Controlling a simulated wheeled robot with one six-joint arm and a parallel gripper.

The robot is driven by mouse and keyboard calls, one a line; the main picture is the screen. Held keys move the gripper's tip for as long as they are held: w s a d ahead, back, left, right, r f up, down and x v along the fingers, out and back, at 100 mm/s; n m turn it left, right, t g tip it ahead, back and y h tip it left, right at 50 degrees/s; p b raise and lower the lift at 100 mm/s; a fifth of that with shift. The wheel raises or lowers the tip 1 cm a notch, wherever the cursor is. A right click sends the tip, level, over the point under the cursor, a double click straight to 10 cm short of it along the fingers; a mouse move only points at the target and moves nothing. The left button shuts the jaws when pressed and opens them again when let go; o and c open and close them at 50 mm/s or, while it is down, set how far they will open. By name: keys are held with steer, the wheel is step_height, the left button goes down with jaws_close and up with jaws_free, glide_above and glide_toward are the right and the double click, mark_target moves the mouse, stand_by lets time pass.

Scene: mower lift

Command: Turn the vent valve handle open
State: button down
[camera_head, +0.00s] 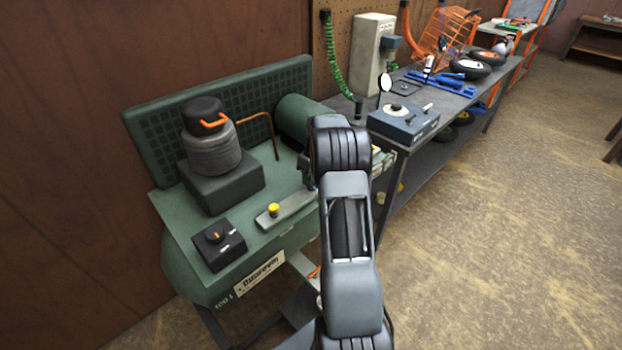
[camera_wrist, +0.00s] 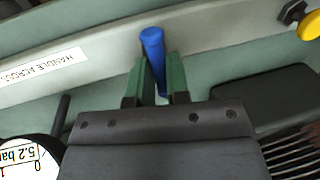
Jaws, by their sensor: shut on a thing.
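The blue vent valve handle (camera_wrist: 152,42) is in the wrist view, its rounded end sticking out past the fingers. My gripper (camera_wrist: 161,75) has its two green fingers on either side of the handle and is shut on it. A white label (camera_wrist: 42,70) reading "HANDLE ACROSS", cut off by the frame edge, is left of the handle. A round white gauge (camera_wrist: 28,158) marked "5.2 bar" is at the lower left. In the head view my arm hides the handle and the gripper. The handle's lower part and pivot are hidden too.
The green compressor (camera_head: 190,235) carries a black motor with an orange strip (camera_head: 213,122) and a dark switch box (camera_head: 218,245). A yellow knob (camera_wrist: 309,25) shows at upper right in the wrist view. A cluttered workbench (camera_head: 462,102) stands behind; the floor at right is clear.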

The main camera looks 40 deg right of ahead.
steer(key=shift+r, duration=0.1)
steer(key=c, duration=1.1)
jaws_free()
steer(key=shift+c, duration=0.2)
step_height(320, 180, up, 14)
steer(key=d, duration=0.2)
steer(key=shift+w+d+f, duration=0.2)
steer(key=shift+d+f, duration=0.05)
steer(key=shift+d, duration=0.05)
step_height(320, 180, down, 5)
steer(key=s+a+m, duration=0.2)
steer(key=m, duration=0.2)
steer(key=s+a+r+n+t+h, duration=0.1)
steer(key=s+a+r+t, duration=0.1)
steer(key=s+a, duration=0.8)
steer(key=s+a+r+n+t+h, duration=0.1)
steer(key=s+a+r+t, duration=0.1)
steer(key=s+a, duration=0.8)
steer(key=shift+a+r, duration=0.35)
steer(key=shift+a, duration=2.5)
